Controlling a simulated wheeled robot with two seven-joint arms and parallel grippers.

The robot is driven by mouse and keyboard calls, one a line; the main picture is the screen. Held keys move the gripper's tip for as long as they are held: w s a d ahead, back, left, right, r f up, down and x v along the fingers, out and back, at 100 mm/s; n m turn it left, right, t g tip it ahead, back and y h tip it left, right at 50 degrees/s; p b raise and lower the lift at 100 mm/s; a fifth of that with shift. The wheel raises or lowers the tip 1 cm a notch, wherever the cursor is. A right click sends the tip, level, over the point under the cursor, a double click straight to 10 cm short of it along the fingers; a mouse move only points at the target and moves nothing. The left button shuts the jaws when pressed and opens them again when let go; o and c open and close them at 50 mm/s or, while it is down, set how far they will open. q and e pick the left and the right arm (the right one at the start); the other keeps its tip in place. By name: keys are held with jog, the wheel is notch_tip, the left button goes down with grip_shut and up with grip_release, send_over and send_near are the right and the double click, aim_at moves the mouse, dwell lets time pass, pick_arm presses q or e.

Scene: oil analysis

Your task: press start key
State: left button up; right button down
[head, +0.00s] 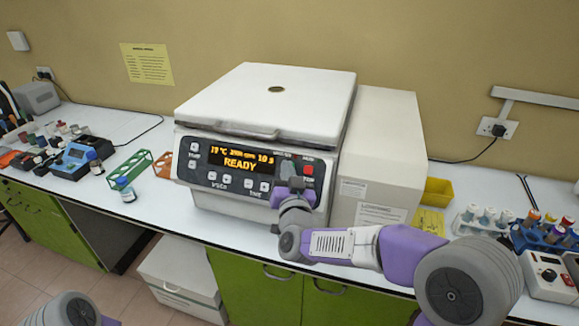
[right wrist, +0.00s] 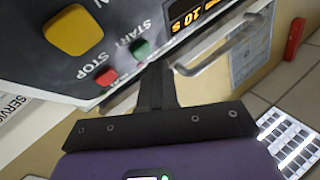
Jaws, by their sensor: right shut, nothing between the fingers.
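The white centrifuge (head: 265,100) stands on the bench with its lid closed. Its dark front panel has a lit display (head: 241,158) reading READY. In the right wrist view the green START key (right wrist: 139,48) is visible, with the red STOP key (right wrist: 106,76) beside it. My right gripper (head: 296,184) is at the right part of the panel and hides some of it. In the right wrist view its shut, empty fingers (right wrist: 158,72) point at the panel close to the START key; contact cannot be told. My left gripper is out of view.
A large yellow button (right wrist: 73,30) is near the two keys. A beige box (head: 385,150) stands right of the centrifuge. Racks of tubes (head: 485,218) are on the right, and a green rack (head: 128,166) is on the left. Bare bench lies before the centrifuge.

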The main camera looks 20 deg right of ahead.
jog(key=shift+f, duration=0.1)
dwell(0.7)
jog(key=shift+w+d+f+b, duration=0.15)
jog(key=shift+w+d+b, duration=0.05)
jog(key=shift+w+b, duration=0.2)
jog(key=shift+w+d+f+b, duration=0.15)
jog(key=shift+w+f+b, duration=0.05)
jog(key=shift+b, duration=0.2)
dwell(0.5)
jog(key=shift+s+r, duration=0.1)
dwell(0.3)
jog(key=shift+s+a+r, duration=0.35)
jog(key=shift+s, duration=0.15)
jog(key=s+a+r+p, duration=0.2)
jog(key=s, duration=0.1)
jog(key=shift+s+a+r, duration=0.2)
jog(key=shift+s+r, duration=0.05)
jog(key=shift+r, duration=0.1)
dwell(0.7)
